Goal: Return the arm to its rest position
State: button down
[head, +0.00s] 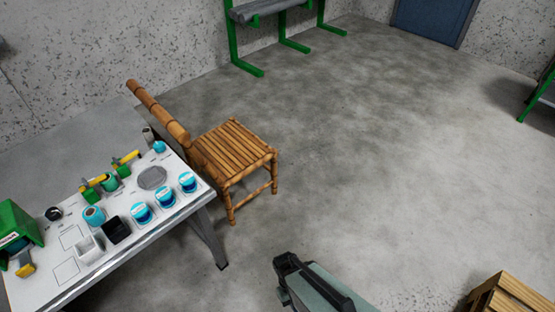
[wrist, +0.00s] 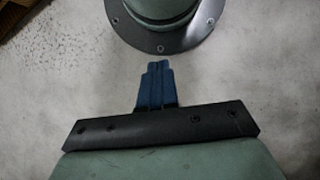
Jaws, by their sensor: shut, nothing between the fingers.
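My gripper (wrist: 157,84) shows in the wrist view with its blue fingers pressed together and nothing between them. It hangs over bare grey floor, close to the round bolted flange of my own base at the top of that view. In the head view a grey-green link of my arm (head: 318,287) shows at the bottom centre; the fingers cannot be seen there. I cannot make out a blue cable in either view.
A white worktable (head: 67,272) at the left holds several blue-and-white tins, small containers and a green box (head: 17,228). A bamboo chair (head: 233,150) stands behind it. A wooden crate (head: 507,295) is at the lower right. The floor between is clear.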

jog(key=s+d+f+m+g+y, duration=0.1)
jog(key=d+m, duration=0.4)
jog(key=d, duration=0.5)
jog(key=shift+s+d+f+g+y, duration=0.3)
jog(key=shift+s+y, duration=0.4)
jog(key=shift+s, duration=0.1)
